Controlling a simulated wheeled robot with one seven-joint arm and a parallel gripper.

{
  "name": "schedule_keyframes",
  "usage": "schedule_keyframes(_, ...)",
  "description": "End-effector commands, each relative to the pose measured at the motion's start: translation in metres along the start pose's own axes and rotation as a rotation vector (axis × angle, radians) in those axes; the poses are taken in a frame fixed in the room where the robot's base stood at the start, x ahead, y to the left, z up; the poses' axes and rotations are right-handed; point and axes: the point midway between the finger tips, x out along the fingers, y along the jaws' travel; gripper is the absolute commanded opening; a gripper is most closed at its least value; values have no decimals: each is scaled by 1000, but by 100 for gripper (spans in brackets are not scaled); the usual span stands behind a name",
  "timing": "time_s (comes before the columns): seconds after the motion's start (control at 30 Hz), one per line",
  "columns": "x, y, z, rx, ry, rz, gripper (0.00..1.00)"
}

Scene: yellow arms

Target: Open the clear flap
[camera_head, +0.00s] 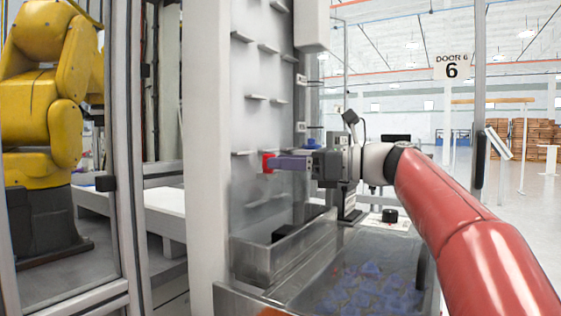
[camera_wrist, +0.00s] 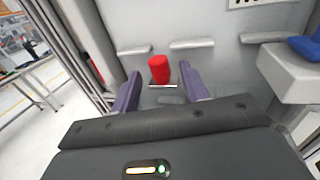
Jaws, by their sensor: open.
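A see-through panel (camera_head: 345,262), which looks like the clear flap, lies low in front of the machine in the head view, with several blue pieces showing through it. It appears closed, but its edges are hard to make out. My gripper (camera_head: 280,163) is well above it, pointing left at the white machine wall. In the wrist view, my gripper (camera_wrist: 160,80) has its two purple fingers spread. A red cylinder (camera_wrist: 159,68) stands on a small ledge beyond and between the fingertips; it also shows in the head view (camera_head: 268,162). I see no grip on it.
The white wall (camera_head: 260,75) carries several small ledges. A metal trough (camera_head: 285,250) is below my gripper. A white block with a blue object (camera_wrist: 303,46) is at the right in the wrist view. A yellow robot arm (camera_head: 45,90) stands behind the frame posts at left.

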Motion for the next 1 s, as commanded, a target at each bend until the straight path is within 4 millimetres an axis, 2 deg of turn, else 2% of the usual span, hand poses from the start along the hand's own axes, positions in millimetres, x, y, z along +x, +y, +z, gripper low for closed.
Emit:
schedule_keyframes(0.13,12,0,0,-1,-1,1,45)
schedule_keyframes(0.43,14,0,0,-1,0,0,43)
schedule_keyframes(0.77,14,0,0,-2,0,0,0)
schedule_keyframes(1.0,13,1,-2,-3,-6,0,0)
